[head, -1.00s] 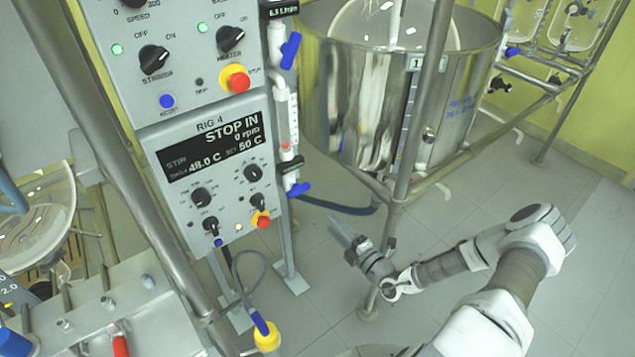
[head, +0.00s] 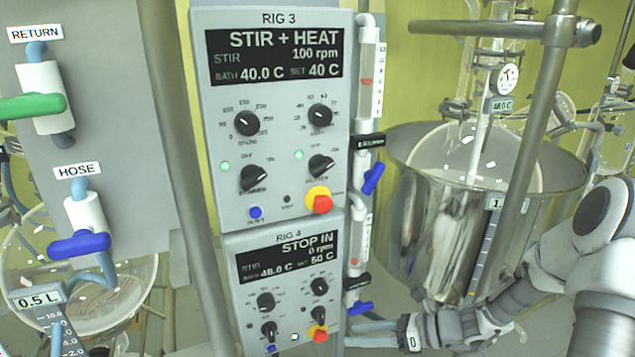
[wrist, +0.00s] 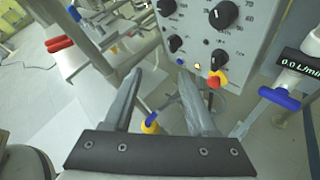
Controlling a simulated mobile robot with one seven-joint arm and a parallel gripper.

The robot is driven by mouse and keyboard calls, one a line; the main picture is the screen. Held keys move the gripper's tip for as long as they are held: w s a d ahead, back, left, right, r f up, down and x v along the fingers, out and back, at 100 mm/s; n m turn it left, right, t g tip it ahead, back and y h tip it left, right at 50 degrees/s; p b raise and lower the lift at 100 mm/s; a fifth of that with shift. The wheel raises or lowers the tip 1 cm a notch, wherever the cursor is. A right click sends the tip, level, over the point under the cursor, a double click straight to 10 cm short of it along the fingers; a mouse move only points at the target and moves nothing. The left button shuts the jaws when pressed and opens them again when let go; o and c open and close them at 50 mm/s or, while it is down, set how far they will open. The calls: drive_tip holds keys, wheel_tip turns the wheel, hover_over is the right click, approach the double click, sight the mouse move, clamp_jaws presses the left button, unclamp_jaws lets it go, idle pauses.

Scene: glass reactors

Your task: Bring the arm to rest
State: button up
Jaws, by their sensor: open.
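My gripper shows in the wrist view (wrist: 158,82) with its two grey fingers apart and nothing between them. In the head view my gripper (head: 372,333) is low, just right of the lower part of the RIG 4 panel (head: 290,285). My arm comes in from the right edge, in front of the steel bath (head: 440,225). In the wrist view the panel's knobs and red-yellow button (wrist: 217,79) are beyond the fingers. I cannot tell the exact gap to the panel.
The RIG 3 panel (head: 280,110) reads STIR + HEAT; RIG 4 reads STOP IN. Flow meters with blue valves (head: 372,178) line the panels' right side. RETURN and HOSE valves (head: 80,243) are at left. A steel post (head: 530,120) stands before the bath. Some floor (wrist: 40,120) is clear.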

drive_tip(key=s+d+r+n+h+p, duration=0.1)
drive_tip(key=s+r+n+h+p, duration=0.1)
drive_tip(key=s+r+n+h, duration=0.2)
drive_tip(key=s+d+r+n+t+h+p, duration=0.1)
drive_tip(key=s+r+n+h, duration=0.3)
drive_tip(key=s+r+n, duration=0.4)
drive_tip(key=s+d+r+n+h+p, duration=0.2)
drive_tip(key=s+r+n+h, duration=0.3)
drive_tip(key=r+n, duration=0.8)
drive_tip(key=shift+s+r+n+t+p, duration=0.4)
drive_tip(key=shift+s+r, duration=0.6)
drive_tip(key=shift+r, duration=1.15)
drive_tip(key=shift+d, duration=0.1)
